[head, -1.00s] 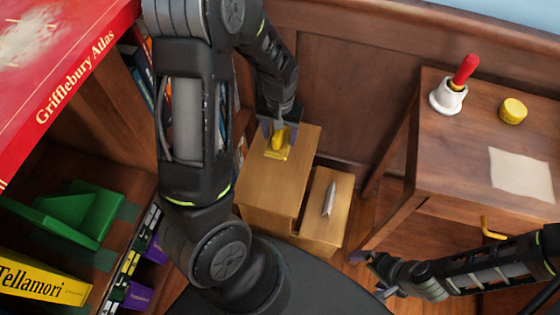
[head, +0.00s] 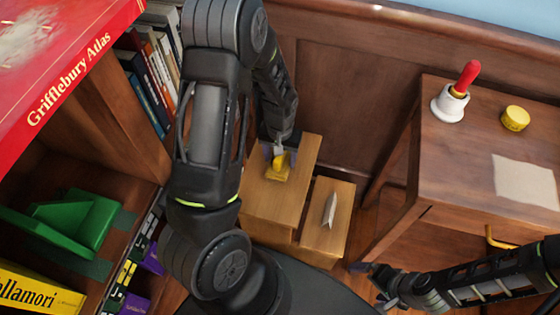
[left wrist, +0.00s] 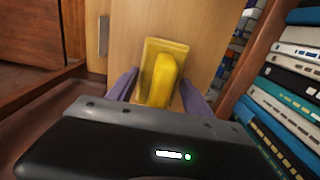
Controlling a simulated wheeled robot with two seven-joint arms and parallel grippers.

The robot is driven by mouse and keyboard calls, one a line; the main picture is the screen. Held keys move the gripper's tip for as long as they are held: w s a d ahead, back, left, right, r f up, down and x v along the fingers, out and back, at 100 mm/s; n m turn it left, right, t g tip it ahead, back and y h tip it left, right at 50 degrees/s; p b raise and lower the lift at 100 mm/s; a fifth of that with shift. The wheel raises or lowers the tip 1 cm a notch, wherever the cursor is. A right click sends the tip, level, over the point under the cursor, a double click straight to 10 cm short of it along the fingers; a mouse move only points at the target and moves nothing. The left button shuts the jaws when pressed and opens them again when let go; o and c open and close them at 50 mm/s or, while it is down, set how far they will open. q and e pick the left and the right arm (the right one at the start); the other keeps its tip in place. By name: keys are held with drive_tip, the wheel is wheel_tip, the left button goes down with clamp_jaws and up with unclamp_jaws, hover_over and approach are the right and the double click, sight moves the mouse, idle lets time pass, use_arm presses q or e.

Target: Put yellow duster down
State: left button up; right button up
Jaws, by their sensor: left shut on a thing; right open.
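The yellow duster (head: 277,174) is a small yellow block with a raised yellow grip, over the top of a light wood step stool (head: 262,205). My left gripper (head: 278,154) is shut on its grip from above. In the left wrist view the duster (left wrist: 165,75) sits between the two purple-grey fingers of the gripper (left wrist: 157,90), with the wood surface behind it. I cannot tell whether its underside touches the wood. My right gripper (head: 372,285) is open and empty at the lower right, near the desk's front leg.
A grey pointed object (head: 330,209) lies on the stool's lower step (head: 322,235). A desk (head: 445,165) at right holds a red-handled bell (head: 452,100), a yellow tin (head: 515,118) and a paper sheet (head: 525,180). A bookcase (head: 125,115) with books and green bookends stands close at left.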

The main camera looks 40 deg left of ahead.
use_arm(q)
drive_tip(key=shift+f, duration=1.3)
drive_tip(key=shift+f, duration=0.1)
drive_tip(key=shift+f+b, duration=0.15)
drive_tip(key=shift+b, duration=0.15)
drive_tip(key=o, duration=1.6)
drive_tip(key=shift+r, duration=0.25)
wheel_tip(320, 180, up, 12)
drive_tip(key=p, duration=1)
